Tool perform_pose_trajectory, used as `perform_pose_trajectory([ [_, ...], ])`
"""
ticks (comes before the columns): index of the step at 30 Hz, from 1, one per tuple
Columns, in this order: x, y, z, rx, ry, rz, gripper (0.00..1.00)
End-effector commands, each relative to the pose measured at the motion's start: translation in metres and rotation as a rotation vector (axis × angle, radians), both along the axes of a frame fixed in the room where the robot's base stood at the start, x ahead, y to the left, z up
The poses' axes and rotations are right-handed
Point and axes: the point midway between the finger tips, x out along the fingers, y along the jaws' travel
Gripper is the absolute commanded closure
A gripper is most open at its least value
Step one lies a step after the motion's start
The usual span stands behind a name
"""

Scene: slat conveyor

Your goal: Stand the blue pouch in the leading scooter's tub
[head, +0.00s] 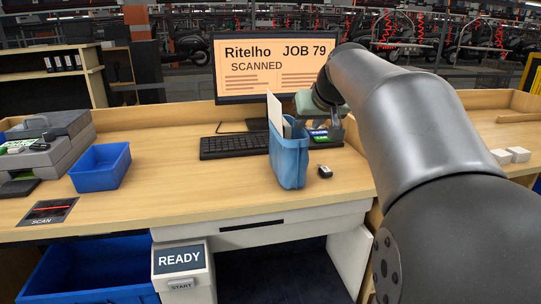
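The blue pouch (290,163) is upright over the middle of the desk, with white papers sticking out of its open top. I cannot tell whether its base rests on the desk or hangs just above it. My gripper (304,112) is at the pouch's upper right edge. Its fingertips are mostly hidden, so I cannot see whether they are closed on the pouch. Several dark scooters (466,42) stand in the blurred background beyond the desk. I cannot pick out the leading one or its tub.
A black key fob (325,171) lies right of the pouch. A keyboard (234,146), a monitor (262,66) and a small tray of coloured items (322,136) are close by. A blue bin (102,167) stands left; white blocks (518,154) lie right.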

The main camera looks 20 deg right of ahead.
Motion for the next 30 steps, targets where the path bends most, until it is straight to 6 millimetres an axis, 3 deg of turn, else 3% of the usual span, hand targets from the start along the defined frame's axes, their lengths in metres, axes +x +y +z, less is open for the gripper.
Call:
perform_pose_trajectory([
  [7, 0.009, 0.001, -0.012, 0.0, 0.001, 0.0, 0.72],
  [15, 0.034, 0.003, -0.041, 0.0, 0.001, 0.0, 0.72],
  [23, 0.037, 0.003, -0.043, -0.001, 0.0, 0.001, 0.72],
  [26, 0.037, 0.003, -0.043, -0.001, 0.0, 0.001, 1.0],
  [30, 0.037, 0.003, -0.043, -0.001, 0.0, 0.001, 1.0],
])
